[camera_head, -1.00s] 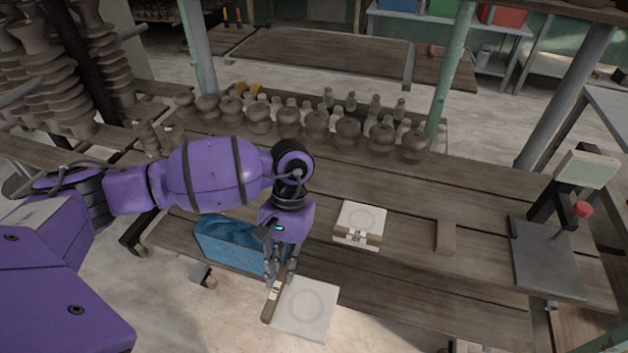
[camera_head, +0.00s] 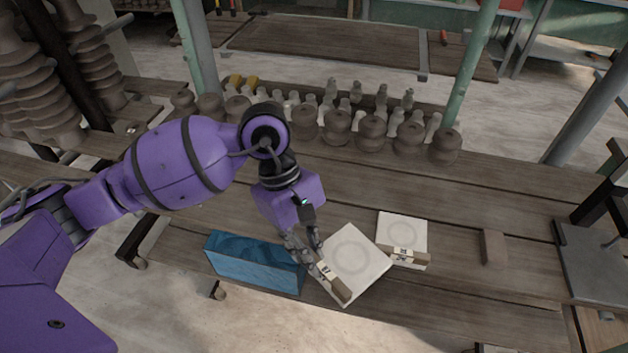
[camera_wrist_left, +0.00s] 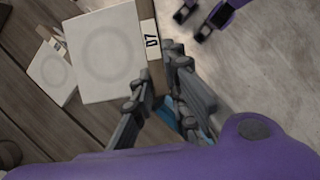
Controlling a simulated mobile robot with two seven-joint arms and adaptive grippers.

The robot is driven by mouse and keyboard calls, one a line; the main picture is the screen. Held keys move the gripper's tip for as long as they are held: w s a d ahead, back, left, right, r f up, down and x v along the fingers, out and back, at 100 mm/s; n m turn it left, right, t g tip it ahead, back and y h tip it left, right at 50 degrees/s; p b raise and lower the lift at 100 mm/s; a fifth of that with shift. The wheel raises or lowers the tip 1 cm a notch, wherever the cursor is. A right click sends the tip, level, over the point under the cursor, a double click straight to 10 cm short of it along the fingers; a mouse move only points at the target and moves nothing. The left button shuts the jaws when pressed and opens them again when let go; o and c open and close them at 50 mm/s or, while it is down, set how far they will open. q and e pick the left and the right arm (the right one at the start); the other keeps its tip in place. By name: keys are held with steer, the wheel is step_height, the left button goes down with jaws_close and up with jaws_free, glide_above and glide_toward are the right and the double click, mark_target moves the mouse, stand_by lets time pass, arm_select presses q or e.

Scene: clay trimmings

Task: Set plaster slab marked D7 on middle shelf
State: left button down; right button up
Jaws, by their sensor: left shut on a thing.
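My left gripper (camera_head: 318,262) is shut on the wooden edge strip of a white plaster slab (camera_head: 352,258) with a round mark on its face. In the left wrist view the strip's label on this slab (camera_wrist_left: 105,55) reads D7. The slab is turned askew over the front part of the plank shelf (camera_head: 460,200), close to a second white slab (camera_head: 402,228). I cannot tell whether the held slab touches the planks.
A blue bin (camera_head: 255,262) stands just left of the held slab. A small wooden block (camera_head: 494,247) lies right of the second slab, and a grey metal plate (camera_head: 597,262) is farther right. Several clay pots (camera_head: 370,132) line the back. Bare planks lie between.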

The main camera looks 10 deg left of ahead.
mark_target(329, 262)
arm_select(q)
steer(key=d+r+n+t, duration=0.1)
steer(key=n, duration=0.1)
steer(key=d+r+n+t+h+b, duration=0.1)
steer(key=d+r+n, duration=0.1)
steer(key=n, duration=0.1)
steer(key=shift+d+r, duration=0.25)
steer(key=shift+d+r+n+t, duration=0.35)
steer(key=shift+r+n, duration=0.2)
steer(key=shift+n, duration=0.35)
steer(key=shift+r, duration=0.15)
steer(key=shift+w+a, duration=0.2)
steer(key=shift+a, duration=0.05)
steer(key=w+a+f, duration=0.9)
steer(key=shift+a+f+p, duration=0.1)
steer(key=shift+f+p, duration=0.2)
steer(key=shift+p, duration=0.1)
steer(key=f, duration=0.3)
steer(key=shift+w+a+p, duration=0.15)
steer(key=shift+w+p, duration=0.1)
steer(key=shift+p, duration=0.1)
steer(key=shift+f, duration=0.35)
arm_select(e)
steer(key=shift+d+r, duration=0.1)
steer(key=shift+r, duration=0.05)
